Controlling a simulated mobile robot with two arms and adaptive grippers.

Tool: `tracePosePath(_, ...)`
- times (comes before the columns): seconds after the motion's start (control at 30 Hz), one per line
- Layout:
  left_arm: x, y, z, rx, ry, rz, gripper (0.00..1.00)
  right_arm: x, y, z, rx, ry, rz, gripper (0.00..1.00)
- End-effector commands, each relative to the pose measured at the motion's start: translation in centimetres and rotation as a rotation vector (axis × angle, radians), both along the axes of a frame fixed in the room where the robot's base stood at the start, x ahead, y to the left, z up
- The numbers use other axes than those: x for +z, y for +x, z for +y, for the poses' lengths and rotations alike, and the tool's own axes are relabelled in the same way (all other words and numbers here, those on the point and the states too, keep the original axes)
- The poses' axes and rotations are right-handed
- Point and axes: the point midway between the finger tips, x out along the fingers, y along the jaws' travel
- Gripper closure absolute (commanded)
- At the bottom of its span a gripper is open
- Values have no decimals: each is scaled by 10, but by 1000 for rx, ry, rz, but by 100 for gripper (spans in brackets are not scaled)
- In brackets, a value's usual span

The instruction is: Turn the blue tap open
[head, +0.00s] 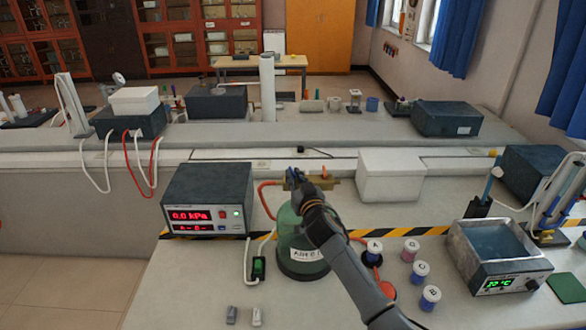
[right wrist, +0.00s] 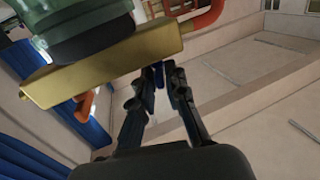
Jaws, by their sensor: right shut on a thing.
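A green glass bottle (head: 290,248) stands on the bench with a brass bar (head: 330,184) across its top. The bar carries an orange tap (head: 324,171) and a small blue tap (head: 300,177). My right gripper (head: 296,183) reaches the left part of the bar from the front and hides part of it. In the right wrist view, my right gripper (right wrist: 163,78) is shut on the blue tap (right wrist: 159,76), of which only a sliver shows between the fingertips. The brass bar (right wrist: 105,66) and orange tap (right wrist: 84,107) lie beside it. My left gripper is out of view.
A pressure meter (head: 207,200) reading 0.0 kPa stands left of the bottle. A white box (head: 390,177) is behind on the right. Several lettered jars, one the C jar (head: 419,272), and a water bath (head: 497,262) stand to the right. A red hose (head: 264,200) runs to the bar.

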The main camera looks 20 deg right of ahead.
Motion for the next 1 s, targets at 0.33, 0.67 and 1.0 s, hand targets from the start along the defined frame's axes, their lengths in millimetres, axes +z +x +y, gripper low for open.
tracePosePath(0.33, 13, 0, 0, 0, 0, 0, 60, 0, 2, -13, 311, -14, 2, 100)
tracePosePath(0.67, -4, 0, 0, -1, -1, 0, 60, -2, 5, -16, 532, -5, 0, 100)
tracePosePath(1.0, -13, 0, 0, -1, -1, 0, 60, -1, 5, -16, 629, -1, 1, 100)
